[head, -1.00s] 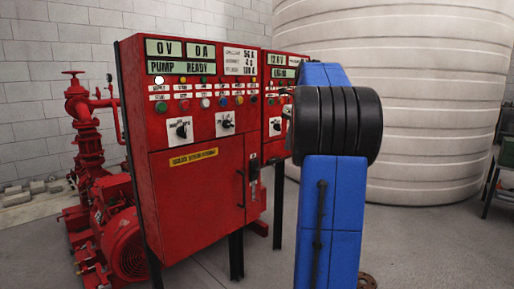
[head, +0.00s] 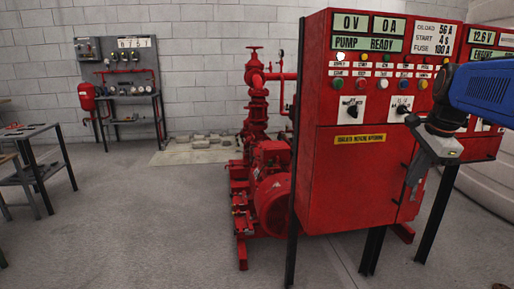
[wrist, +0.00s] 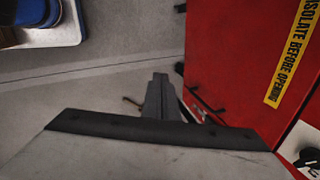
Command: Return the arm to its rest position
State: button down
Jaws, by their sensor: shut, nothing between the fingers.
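My blue arm (head: 485,88) comes in from the right edge of the head view. My gripper (head: 416,176) hangs below its dark wrist, in front of the right side of the red pump control panel (head: 345,195). In the wrist view my gripper (wrist: 158,80) shows its two grey fingers together and empty, pointing away over the grey floor. The panel's red door (wrist: 235,65) with its yellow warning label is to the right of the fingers there. I cannot tell the exact gap between gripper and panel.
A red pump (head: 270,185) with piping stands left of the panel. A second red panel (head: 487,40) is partly hidden behind my arm. A dark workbench (head: 30,150) stands at the left, and a wall station (head: 120,80) at the back. The floor (head: 150,220) at front left is clear.

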jog(key=s+a+f+n+t, duration=0.1)
jog(key=s+a+f+n, duration=1.5)
jog(key=s+f+n, duration=0.2)
jog(key=shift+a+f+n, duration=0.15)
jog(key=shift+a+n, duration=0.15)
jog(key=shift+n, duration=0.4)
dwell(0.3)
